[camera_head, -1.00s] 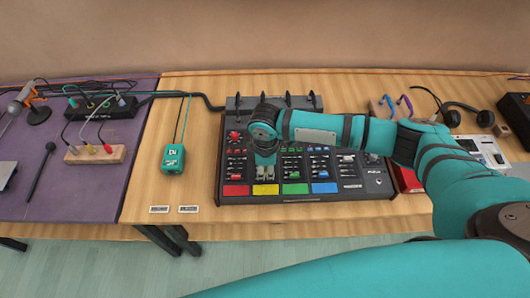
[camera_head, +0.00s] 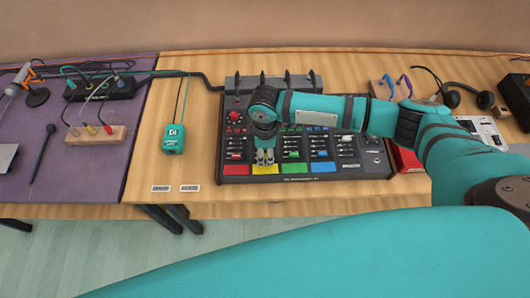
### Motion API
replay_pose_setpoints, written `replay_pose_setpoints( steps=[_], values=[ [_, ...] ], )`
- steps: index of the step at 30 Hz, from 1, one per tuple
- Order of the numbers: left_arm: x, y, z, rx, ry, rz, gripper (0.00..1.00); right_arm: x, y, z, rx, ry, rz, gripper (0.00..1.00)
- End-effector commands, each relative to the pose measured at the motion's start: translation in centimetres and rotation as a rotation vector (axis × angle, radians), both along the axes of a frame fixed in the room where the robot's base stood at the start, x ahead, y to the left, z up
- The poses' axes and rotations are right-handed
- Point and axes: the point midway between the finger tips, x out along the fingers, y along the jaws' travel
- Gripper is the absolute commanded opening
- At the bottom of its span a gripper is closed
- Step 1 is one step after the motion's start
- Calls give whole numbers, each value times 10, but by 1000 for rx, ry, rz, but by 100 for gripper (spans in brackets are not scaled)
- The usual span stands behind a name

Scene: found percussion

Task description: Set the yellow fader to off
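The mixer (camera_head: 305,178) is a dark console on the wooden table, with red, yellow, green and blue pads along its front edge. The yellow pad (camera_head: 265,169) marks the yellow column. The yellow fader itself is hidden behind my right gripper. My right gripper (camera_head: 265,160) points down over the yellow column, its fingertips just behind the yellow pad. I cannot tell whether its fingers are open, shut or touching the fader. My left gripper is not in view.
A teal box (camera_head: 173,140) on a cord lies left of the mixer. A purple mat (camera_head: 95,165) with cables and a microphone (camera_head: 37,97) is further left. A red box (camera_head: 405,160) stands close to the mixer's right side. Bare wood lies left of the mixer.

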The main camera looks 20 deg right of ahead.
Motion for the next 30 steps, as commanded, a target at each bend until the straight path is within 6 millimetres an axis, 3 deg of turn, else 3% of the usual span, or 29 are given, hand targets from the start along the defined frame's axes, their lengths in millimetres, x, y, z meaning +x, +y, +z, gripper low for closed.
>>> replay_pose_setpoints(
  steps=[15, 21, 30],
  values=[
    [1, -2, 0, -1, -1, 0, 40, 0, 1, 98, 1, -2, 1, 36],
    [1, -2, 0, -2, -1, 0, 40, -1, 1, 112, 1, 0, 2, 36],
    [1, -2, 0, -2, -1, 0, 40, -1, 0, 113, 0, 0, 1, 36]
  ],
)
